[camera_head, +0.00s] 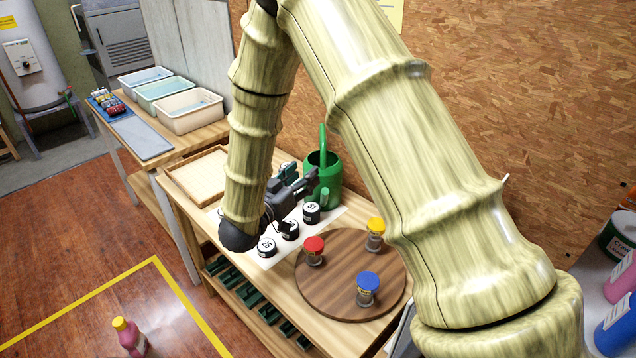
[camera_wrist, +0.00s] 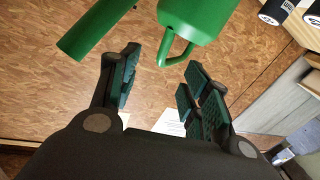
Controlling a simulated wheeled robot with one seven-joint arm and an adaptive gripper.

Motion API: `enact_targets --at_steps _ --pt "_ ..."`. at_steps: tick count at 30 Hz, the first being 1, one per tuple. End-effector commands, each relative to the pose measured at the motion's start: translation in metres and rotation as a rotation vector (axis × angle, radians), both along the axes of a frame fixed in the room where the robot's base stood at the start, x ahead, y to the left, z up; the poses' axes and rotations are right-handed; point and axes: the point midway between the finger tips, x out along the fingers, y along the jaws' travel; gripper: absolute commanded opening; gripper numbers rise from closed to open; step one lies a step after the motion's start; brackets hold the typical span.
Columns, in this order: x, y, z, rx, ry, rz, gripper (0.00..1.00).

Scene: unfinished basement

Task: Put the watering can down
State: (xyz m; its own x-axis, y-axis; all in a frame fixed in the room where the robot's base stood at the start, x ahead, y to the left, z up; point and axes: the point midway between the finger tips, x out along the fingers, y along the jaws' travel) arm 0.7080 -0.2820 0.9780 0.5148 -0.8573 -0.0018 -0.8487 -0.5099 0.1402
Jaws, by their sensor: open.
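The green watering can (camera_head: 331,187) appears upright on the wooden table near the back wall, behind the black numbered canisters. Its base is partly hidden. My gripper (camera_head: 310,183) is just left of the can in the head view. In the wrist view, the can's green body (camera_wrist: 197,18) is at the top, with a small green loop (camera_wrist: 176,50) below it and a green tube (camera_wrist: 92,32) at upper left. My open gripper (camera_wrist: 165,85) has its fingers apart below the can, with nothing between the pads; the loop's end sits just beyond them.
Black numbered canisters (camera_head: 267,247) stand on a white strip near my gripper. A round wooden board (camera_head: 335,290) holds jars with red, yellow and blue lids. A shallow wooden tray (camera_head: 196,175) is at the table's left end. The chipboard wall (camera_head: 500,90) is close behind.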

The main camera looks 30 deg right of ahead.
Motion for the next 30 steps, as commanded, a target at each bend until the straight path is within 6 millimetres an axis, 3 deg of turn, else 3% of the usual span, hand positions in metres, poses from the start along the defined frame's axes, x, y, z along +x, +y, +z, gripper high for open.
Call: enact_targets --at_steps 8,15,30 --pt "0.011 -0.004 -0.002 0.001 -0.002 0.01 0.47" --pt "0.029 -0.03 -0.002 0.001 -0.001 0.011 0.47" --pt "0.055 -0.069 0.003 0.001 0.0 0.008 0.47"
